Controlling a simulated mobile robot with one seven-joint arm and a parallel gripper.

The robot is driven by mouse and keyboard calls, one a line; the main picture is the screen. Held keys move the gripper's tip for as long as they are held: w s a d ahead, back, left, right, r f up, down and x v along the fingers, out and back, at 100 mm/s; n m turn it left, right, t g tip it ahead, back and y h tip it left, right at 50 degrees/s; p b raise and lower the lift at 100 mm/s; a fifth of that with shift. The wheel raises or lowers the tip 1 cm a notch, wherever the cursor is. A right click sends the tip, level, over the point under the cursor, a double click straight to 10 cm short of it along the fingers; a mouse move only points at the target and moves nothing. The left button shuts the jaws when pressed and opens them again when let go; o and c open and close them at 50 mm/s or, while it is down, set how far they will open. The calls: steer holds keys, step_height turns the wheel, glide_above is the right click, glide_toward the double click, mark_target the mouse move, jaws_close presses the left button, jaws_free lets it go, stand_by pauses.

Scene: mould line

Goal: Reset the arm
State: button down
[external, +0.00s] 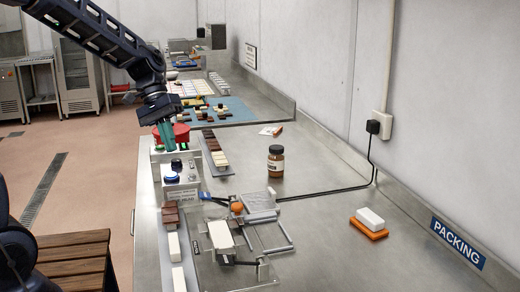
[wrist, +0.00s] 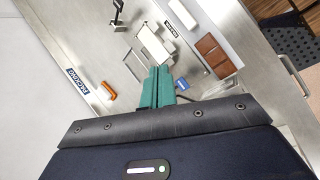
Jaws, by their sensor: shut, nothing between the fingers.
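My gripper (external: 166,134) hangs from my dark arm, pointing down at the left side of the steel bench (external: 330,190). Its green fingers are together and hold nothing.
A brown-labelled jar (external: 276,161) stands mid-bench. A metal fixture (external: 262,205) with an orange knob (external: 237,207) is in front. A white block on an orange base (external: 369,222) lies at right by the PACKING sign (external: 458,243). Bars and trays line the back. The bench's right middle is mostly clear.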

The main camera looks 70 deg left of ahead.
steer(key=s+d+r+m+t+y, duration=0.1)
steer(key=s+d+m, duration=0.4)
steer(key=d, duration=0.6)
steer(key=s+d+r+m+t+y, duration=0.1)
steer(key=s+d+r+m+y, duration=0.3)
steer(key=s+d, duration=0.5)
steer(key=shift+s+d+r+m, duration=0.2)
steer(key=shift+d+r+m, duration=0.4)
steer(key=shift+d+m, duration=0.4)
steer(key=shift+w+a, duration=0.1)
steer(key=shift+a, duration=0.05)
